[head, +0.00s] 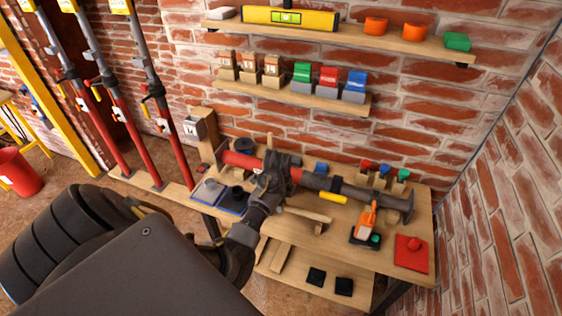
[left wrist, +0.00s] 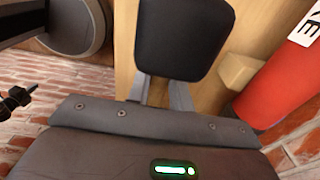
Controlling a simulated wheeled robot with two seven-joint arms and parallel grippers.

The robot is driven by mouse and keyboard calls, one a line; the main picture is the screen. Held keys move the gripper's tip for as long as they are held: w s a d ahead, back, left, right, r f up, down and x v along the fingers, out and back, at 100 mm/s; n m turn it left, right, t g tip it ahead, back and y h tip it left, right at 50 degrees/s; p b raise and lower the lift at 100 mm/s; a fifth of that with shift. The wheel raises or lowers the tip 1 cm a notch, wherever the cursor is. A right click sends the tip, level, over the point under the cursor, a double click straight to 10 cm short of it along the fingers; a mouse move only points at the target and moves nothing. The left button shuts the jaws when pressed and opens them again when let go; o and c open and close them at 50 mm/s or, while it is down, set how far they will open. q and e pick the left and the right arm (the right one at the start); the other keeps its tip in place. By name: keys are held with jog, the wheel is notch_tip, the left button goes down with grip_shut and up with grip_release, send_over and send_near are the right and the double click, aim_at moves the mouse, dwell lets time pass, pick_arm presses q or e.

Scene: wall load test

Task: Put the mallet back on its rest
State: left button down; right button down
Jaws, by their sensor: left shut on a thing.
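My left gripper (head: 283,168) is shut around the dark middle of a long prop with a red tube (head: 241,161) and a grey tube (head: 360,193). The prop lies slantwise across the view above the bench. In the left wrist view a black finger pad (left wrist: 185,38) hides the grip, and the red tube (left wrist: 285,80) with a white label is to its right. A pale wooden tool (head: 305,214), which looks like the mallet, lies on the bench below the prop, partly behind my arm. I cannot make out its rest. My right gripper is not in view.
The wooden bench (head: 385,258) holds an orange-and-black tool (head: 366,226), a red plate (head: 411,254) and blue trays. Two shelves with a yellow level (head: 290,18) and small boxes are on the brick wall above. Several red-and-grey props stand at the left.

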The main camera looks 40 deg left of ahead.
pick_arm(q)
jog(key=shift+f+b, duration=0.5)
jog(key=shift+f, duration=0.5)
jog(key=c, duration=0.5)
grip_release()
jog(key=shift+r, duration=0.25)
notch_tip(320, 180, up, 2)
jog(key=shift+r+p, duration=0.1)
jog(key=shift+p, duration=0.45)
jog(key=shift+a+r, duration=0.15)
jog(key=shift+r, duration=1.6)
jog(key=shift+s+r, duration=0.1)
jog(key=shift+r, duration=0.85)
